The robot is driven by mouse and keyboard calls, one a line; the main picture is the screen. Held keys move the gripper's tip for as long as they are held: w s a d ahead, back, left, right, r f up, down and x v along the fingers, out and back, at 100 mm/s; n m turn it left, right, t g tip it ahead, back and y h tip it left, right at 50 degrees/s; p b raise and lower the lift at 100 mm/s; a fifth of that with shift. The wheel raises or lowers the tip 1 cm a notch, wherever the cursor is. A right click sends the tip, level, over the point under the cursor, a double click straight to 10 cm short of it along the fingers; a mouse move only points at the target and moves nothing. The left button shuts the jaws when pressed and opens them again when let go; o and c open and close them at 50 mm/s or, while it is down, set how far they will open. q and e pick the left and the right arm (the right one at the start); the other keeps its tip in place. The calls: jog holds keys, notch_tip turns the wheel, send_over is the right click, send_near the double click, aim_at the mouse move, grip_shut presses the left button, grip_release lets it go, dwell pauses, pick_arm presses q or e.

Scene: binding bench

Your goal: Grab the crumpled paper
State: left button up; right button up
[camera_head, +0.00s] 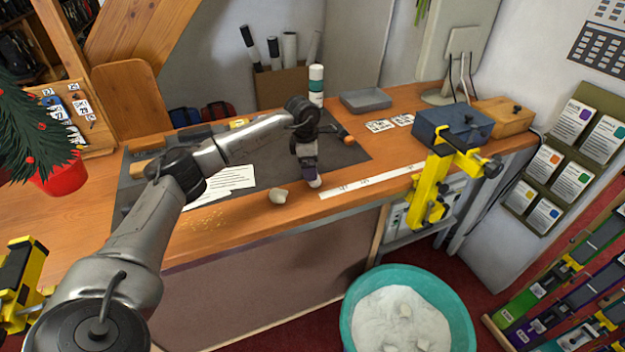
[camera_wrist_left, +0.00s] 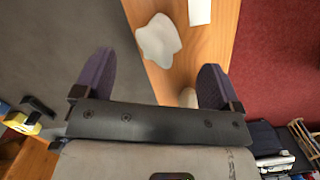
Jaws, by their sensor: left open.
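A crumpled paper (camera_head: 278,196), a small off-white lump, lies on the wooden strip near the bench's front edge. My left gripper (camera_head: 313,180) is just right of it, pointing down with dark purple fingers. A second pale lump (camera_head: 315,184) shows partly at the fingertips. In the left wrist view my left gripper (camera_wrist_left: 157,70) is open and empty. A whitish crumpled lump (camera_wrist_left: 158,40) lies ahead of and between the fingers, at the mat's edge. A smaller pale piece (camera_wrist_left: 188,97) is partly hidden beside the right finger. My right gripper is not in view.
A grey mat (camera_head: 345,152) carries a printed sheet (camera_head: 222,182). A white ruler strip (camera_head: 370,184) lies along the front edge. A yellow clamp (camera_head: 428,190) stands at right by a blue box (camera_head: 455,118). A teal tub (camera_head: 350,310) with several crumpled lumps stands on the floor.

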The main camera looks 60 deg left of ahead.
pick_arm(q)
jog(key=f, duration=0.5)
jog(key=shift+w+d, duration=0.25)
jog(key=shift+w, duration=0.1)
jog(key=c, duration=1)
